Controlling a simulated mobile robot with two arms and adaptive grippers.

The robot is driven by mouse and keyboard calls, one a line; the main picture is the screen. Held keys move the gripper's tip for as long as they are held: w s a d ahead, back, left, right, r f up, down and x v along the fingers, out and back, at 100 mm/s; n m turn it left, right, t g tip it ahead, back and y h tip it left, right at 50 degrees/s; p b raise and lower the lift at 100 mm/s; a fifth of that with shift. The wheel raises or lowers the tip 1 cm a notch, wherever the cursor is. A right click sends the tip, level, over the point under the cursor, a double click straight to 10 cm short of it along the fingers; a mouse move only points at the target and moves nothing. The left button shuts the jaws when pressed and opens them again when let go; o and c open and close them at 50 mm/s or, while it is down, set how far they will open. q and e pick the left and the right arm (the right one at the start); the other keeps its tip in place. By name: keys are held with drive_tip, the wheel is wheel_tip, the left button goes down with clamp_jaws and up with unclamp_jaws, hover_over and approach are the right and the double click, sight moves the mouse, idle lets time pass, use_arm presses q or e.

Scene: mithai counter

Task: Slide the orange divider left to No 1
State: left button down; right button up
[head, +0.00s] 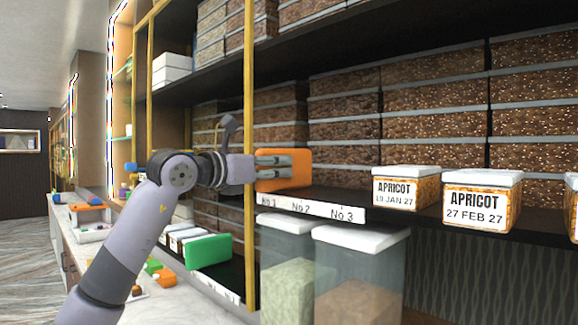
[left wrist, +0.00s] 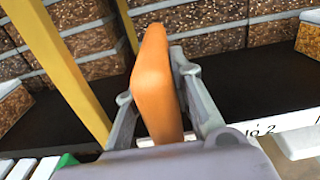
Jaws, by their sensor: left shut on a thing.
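The orange divider (head: 296,170) stands upright on the dark shelf, at its left end next to the gold post. My left gripper (head: 275,160) is shut on it, reaching in from the left past the post. In the left wrist view the orange divider (left wrist: 158,85) is between the two fingers. The white label strip (head: 312,208) on the shelf's front edge reads No 1, No 2 and No 3. The divider is above the No 1 to No 2 part of the strip. My right gripper is not in view.
A gold post (head: 250,120) stands close beside the gripper. White-lidded apricot boxes (head: 405,188) sit to the right on the same shelf. Stacked brown boxes fill the back. A green divider (head: 208,251) stands on the lower shelf. The shelf right of the divider is clear up to the boxes.

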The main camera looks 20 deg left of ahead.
use_arm(q)
drive_tip(key=shift+a+r, duration=0.1)
drive_tip(key=shift+a, duration=0.2)
drive_tip(key=shift+d+r, duration=0.1)
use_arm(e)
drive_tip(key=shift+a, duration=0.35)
use_arm(q)
drive_tip(key=c, duration=1.8)
unclamp_jaws()
drive_tip(key=o, duration=0.4)
drive_tip(key=shift+a, duration=0.2)
drive_tip(key=shift+d, duration=0.15)
